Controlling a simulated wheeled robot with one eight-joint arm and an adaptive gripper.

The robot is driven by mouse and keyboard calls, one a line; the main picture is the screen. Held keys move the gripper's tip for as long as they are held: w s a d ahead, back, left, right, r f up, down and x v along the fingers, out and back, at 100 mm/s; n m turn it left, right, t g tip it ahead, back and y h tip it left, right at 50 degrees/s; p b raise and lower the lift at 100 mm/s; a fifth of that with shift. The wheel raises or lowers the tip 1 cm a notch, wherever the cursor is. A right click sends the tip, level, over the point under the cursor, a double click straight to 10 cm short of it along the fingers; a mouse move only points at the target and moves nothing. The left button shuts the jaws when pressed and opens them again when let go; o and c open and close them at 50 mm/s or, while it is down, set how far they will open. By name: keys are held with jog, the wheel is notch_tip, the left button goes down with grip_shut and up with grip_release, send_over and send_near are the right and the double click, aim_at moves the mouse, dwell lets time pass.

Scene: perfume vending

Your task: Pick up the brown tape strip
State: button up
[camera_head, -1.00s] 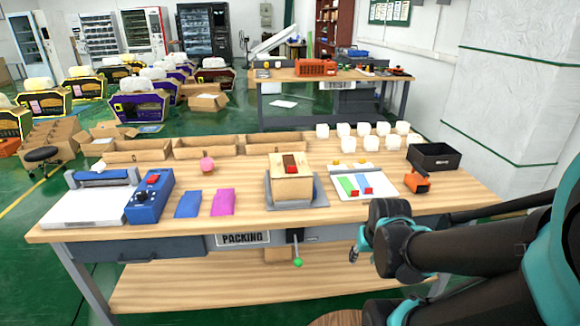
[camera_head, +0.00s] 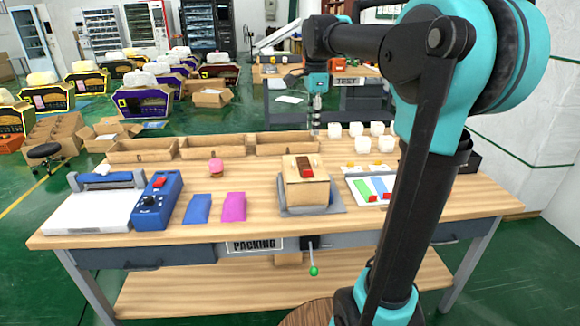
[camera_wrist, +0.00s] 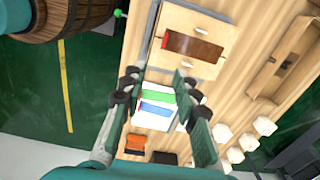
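The brown tape strip (camera_head: 307,171), with a red end, lies on top of a light wooden box (camera_head: 305,195) that sits on a grey pad on the packing table. In the wrist view the strip (camera_wrist: 195,46) lies flat across the box top, beyond my fingertips and fully visible. My gripper (camera_head: 316,128) hangs pointing down above the back of the table, behind the box and apart from it. In the wrist view my gripper (camera_wrist: 158,80) has its fingers spread with nothing between them touching.
A white tray (camera_wrist: 143,122) with green, blue and red items lies right of the box. Open cartons (camera_head: 215,152) line the back edge. A blue device (camera_head: 155,218) and two pouches (camera_head: 234,212) are left.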

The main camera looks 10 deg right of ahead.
jog(key=r, duration=0.1)
send_over(308, 171)
jog(key=shift+m, duration=0.4)
notch_tip(308, 171, down, 12)
jog(key=shift+r, duration=0.1)
jog(key=shift+w+f, duration=0.2)
jog(key=shift+f, duration=2.45)
grip_shut()
